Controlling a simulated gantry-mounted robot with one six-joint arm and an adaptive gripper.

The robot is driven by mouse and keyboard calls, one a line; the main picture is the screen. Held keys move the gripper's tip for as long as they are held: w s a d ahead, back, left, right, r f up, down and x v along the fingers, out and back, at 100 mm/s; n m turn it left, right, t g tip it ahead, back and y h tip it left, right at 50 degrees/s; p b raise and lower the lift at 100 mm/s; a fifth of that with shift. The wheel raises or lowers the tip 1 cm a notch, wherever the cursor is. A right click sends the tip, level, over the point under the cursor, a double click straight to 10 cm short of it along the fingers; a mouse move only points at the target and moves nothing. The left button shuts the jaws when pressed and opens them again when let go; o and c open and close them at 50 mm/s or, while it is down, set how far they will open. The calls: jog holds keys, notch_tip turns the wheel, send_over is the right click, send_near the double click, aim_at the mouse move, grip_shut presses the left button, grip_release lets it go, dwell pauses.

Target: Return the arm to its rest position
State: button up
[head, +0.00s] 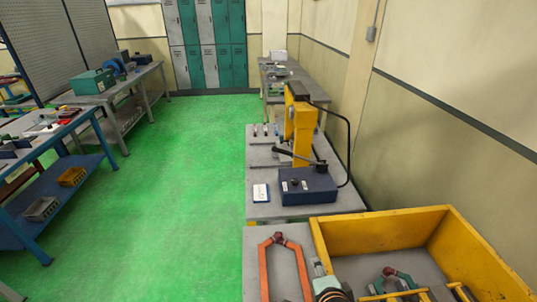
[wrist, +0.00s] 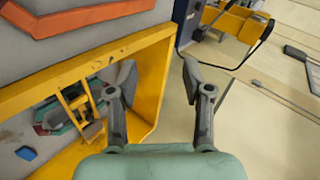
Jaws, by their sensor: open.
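My gripper (wrist: 160,72) shows in the wrist view with its two grey fingers spread apart and nothing between them. It hangs over or near the right-hand wall of a yellow bin (wrist: 150,85); its exact height cannot be told. In the head view, a piece that looks like part of my arm shows at the bottom edge, next to the yellow bin (head: 335,230).
An orange coil (head: 264,270) lies on the grey bench left of the bin. Inside the bin are a green-and-red coil (head: 398,276) and yellow frame parts. A yellow-and-blue machine (head: 307,185) stands behind. A wall is at right; open green floor (head: 180,180) is at left.

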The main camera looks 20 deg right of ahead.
jog(key=w+a+r+n+t+y, duration=0.15)
jog(key=a+r+n+t, duration=0.25)
jog(key=a+r+n, duration=0.7)
jog(key=w+a+r+n+t+y, duration=0.15)
jog(key=a+r+n+t, duration=0.25)
jog(key=a+r+n, duration=0.8)
jog(key=s+f+m+g, duration=0.4)
jog(key=s+f, duration=0.4)
jog(key=f, duration=0.5)
notch_tip(320, 180, up, 15)
jog(key=s+g+p, duration=0.1)
jog(key=p, duration=1.5)
jog(key=shift+s+a, duration=0.15)
jog(key=shift+f, duration=0.1)
